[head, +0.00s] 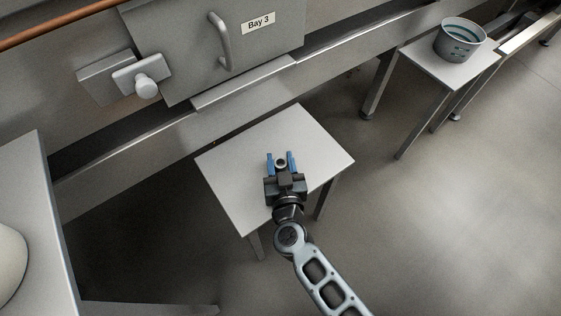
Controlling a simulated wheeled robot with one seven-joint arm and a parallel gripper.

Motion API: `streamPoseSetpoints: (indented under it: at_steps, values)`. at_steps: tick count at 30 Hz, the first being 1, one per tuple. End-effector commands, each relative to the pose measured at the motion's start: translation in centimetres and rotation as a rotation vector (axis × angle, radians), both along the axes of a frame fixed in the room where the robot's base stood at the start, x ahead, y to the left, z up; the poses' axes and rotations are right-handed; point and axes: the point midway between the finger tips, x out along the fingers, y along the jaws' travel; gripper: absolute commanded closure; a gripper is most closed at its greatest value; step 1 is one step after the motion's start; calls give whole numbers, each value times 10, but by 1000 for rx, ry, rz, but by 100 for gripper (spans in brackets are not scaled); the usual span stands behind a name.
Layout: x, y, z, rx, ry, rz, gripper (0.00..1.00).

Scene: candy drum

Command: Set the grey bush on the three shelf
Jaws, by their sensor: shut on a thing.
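My gripper (281,157) has blue fingers and is shut on the grey bush (280,163), a small ring with a dark hole. The fingers stand on its left and right sides. The bush appears over the middle of a small light-grey shelf (235,165) in front of the panel labelled Bay 3 (258,23). I cannot tell whether the bush touches the shelf top or is held above it. My arm comes in from the lower right and covers part of the shelf's front edge.
A grey panel with a handle (221,42) and a knob (146,87) stand behind the shelf. A pale rounded thing (10,262) is at the lower left. The shelf top looks otherwise clear.

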Motion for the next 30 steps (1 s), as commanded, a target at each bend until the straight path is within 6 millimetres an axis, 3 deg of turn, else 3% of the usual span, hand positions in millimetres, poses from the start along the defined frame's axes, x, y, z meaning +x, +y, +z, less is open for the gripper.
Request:
streamPoseSetpoints:
  at_steps: [5, 6, 13, 23, 30]
  values:
    - [0, 0, -3, -1, 0, -1, 87]
    - [0, 0, -2, -1, 0, -1, 57]
    - [0, 0, -2, 0, 0, 0, 35]
    - [-1, 0, 2, 1, -1, 1, 33]
    - [-38, -5, 9, -2, 2, 2, 33]
